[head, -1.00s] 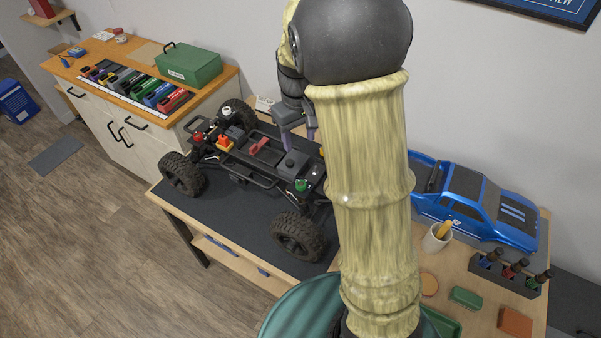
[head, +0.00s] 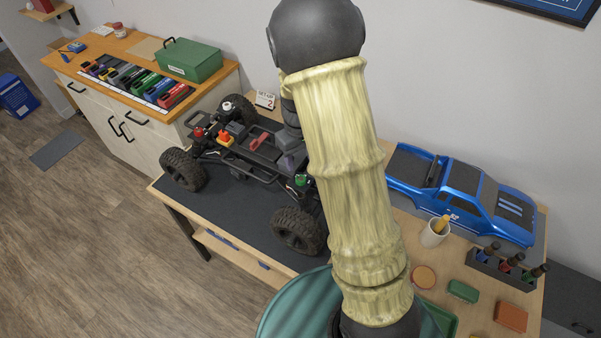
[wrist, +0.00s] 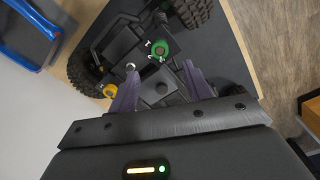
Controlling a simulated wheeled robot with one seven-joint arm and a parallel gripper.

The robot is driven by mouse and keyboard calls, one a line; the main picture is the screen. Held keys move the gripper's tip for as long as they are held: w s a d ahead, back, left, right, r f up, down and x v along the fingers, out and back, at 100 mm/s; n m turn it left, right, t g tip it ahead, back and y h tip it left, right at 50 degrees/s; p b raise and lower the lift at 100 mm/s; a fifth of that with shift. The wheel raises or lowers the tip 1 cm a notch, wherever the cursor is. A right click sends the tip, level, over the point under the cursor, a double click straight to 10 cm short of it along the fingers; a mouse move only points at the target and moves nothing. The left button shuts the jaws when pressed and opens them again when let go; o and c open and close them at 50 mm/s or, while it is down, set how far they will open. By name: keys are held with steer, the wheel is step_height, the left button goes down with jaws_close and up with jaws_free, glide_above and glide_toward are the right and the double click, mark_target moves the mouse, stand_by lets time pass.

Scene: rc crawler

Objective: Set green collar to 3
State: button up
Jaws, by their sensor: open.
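The green collar (head: 301,180) sits on top of a shock at the near right corner of the crawler chassis (head: 262,150). In the wrist view the green collar (wrist: 159,49) is a round ring with a pale mark beside it, just beyond my fingertips. My gripper (wrist: 157,77) is open and empty, with its two purple fingers spread over the chassis. The collar's number scale is too small to read. A yellow collar (wrist: 110,90) shows left of the fingers in the wrist view. Red (head: 198,133) and orange (head: 225,139) parts show at the chassis's left end.
A small card reading "SETUP 2" (head: 265,100) stands behind the crawler. A blue truck body (head: 465,200), a cup (head: 436,232) and a bottle rack (head: 505,268) occupy the table's right side. My arm hides the chassis's right end in the head view.

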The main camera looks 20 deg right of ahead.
mark_target(300, 179)
step_height(300, 179, down, 8)
steer(key=shift+f+p, duration=0.1)
steer(key=shift+p, duration=0.55)
steer(key=c, duration=1)
steer(key=shift+o, duration=0.2)
